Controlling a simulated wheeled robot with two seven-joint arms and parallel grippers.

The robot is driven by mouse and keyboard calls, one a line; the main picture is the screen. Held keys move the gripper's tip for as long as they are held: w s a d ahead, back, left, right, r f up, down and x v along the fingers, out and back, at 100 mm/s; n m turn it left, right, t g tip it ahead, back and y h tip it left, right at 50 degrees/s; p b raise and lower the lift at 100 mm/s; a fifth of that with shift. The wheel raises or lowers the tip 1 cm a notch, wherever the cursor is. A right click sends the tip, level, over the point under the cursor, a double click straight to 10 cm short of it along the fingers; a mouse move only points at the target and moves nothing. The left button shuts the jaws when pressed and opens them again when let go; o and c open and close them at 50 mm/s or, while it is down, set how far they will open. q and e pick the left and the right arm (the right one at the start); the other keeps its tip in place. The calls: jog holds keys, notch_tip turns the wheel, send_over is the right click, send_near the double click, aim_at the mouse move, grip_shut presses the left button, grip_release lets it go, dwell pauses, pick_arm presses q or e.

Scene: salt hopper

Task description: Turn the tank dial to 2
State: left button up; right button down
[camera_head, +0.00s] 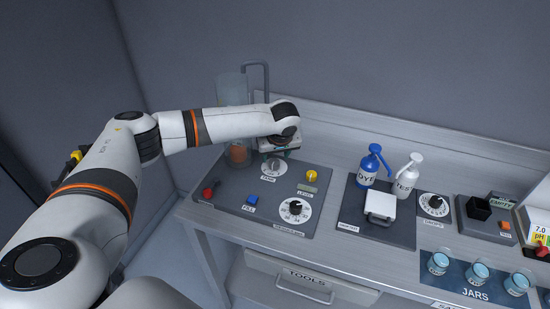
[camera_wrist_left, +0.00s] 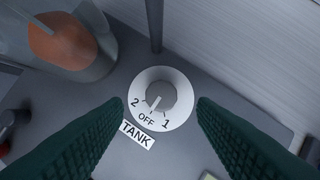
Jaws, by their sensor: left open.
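The tank dial (camera_head: 273,167) is a grey knob on a white round plate at the back of the dark panel. In the left wrist view the dial (camera_wrist_left: 158,98) shows the marks 2, OFF and 1, with a TANK label (camera_wrist_left: 137,134) beside it. Its white pointer line points at OFF. My left gripper (camera_wrist_left: 159,108) is open, with one dark green finger on each side of the dial. I see gaps between the fingers and the knob. In the head view the wrist hangs over the dial and hides part of that area. My right gripper is not in view.
A clear cylinder with orange contents (camera_head: 238,153) and a grey pipe (camera_head: 267,80) stand close behind the dial. The panel also holds a red lever (camera_head: 208,192), a blue button (camera_head: 252,200), a yellow knob (camera_head: 311,176) and a larger dial (camera_head: 295,209). Bottles (camera_head: 375,165) stand right.

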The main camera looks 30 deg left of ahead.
aim_at(274, 162)
pick_arm(q)
jog(key=x, duration=0.3)
jog(key=shift+w+a+f, duration=0.1)
jog(key=shift+w+f, duration=0.05)
jog(key=shift+f, duration=0.4)
jog(key=shift+w+a+f, duration=0.1)
jog(key=shift+f, duration=0.05)
jog(key=c, duration=1)
jog(key=shift+o, duration=0.2)
jog(key=shift+m+p, duration=0.4)
jog(key=shift+p, duration=0.5)
jog(key=shift+a+m+t+h+p, duration=0.1)
jog(key=shift+m+t+h+p, duration=0.3)
jog(key=shift+m+p, duration=0.65)
jog(key=m+h+p, duration=0.1)
jog(key=m, duration=0.2)
jog(key=shift+a, duration=0.1)
jog(key=shift+m+t+h+p, duration=0.4)
jog(key=shift+m+h+p, duration=0.15)
jog(key=shift+m, duration=0.9)
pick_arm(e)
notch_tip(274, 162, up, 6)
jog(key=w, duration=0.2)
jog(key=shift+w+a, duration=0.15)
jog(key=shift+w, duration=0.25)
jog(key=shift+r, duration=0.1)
